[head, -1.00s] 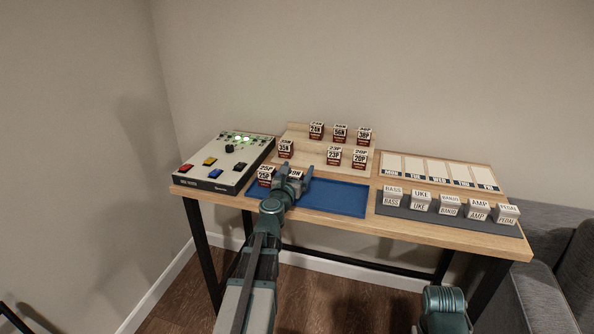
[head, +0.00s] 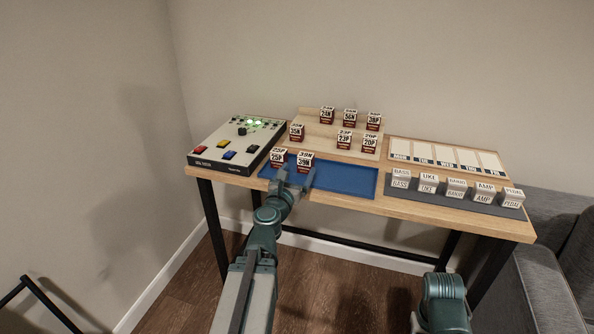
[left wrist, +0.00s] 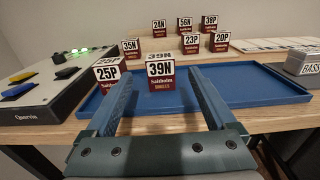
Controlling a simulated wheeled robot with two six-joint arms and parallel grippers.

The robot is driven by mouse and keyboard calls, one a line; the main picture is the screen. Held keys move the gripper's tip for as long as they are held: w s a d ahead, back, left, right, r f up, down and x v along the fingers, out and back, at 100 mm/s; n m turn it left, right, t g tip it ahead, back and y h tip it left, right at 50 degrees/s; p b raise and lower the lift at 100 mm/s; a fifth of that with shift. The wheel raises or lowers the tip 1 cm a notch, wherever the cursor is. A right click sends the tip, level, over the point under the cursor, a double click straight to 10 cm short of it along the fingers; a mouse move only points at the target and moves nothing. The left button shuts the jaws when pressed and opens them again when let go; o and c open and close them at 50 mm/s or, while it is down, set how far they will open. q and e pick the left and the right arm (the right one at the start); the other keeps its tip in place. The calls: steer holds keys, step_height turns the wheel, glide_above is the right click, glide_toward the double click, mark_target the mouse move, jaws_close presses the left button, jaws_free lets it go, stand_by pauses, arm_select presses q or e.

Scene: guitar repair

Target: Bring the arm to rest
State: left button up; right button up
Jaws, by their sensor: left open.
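My left gripper (head: 294,181) is open and empty at the front edge of the blue tray (head: 345,180). In the left wrist view its two fingers (left wrist: 165,100) point toward the block marked 39N (left wrist: 161,76), which stands in the tray beyond them with no finger closed on it. The block marked 25P (head: 277,158) stands to its left in the tray. My right arm shows only as a teal joint at the bottom right of the head view; its gripper is out of the picture.
A control box (head: 237,146) with coloured buttons stands at left. Several numbered blocks stand on a wooden stepped rack (head: 312,133) behind the tray. A weekday board (head: 447,145) and labelled blocks on a grey mat (head: 400,202) are at right. Floor in front is clear.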

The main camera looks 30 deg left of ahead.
stand_by(0.3)
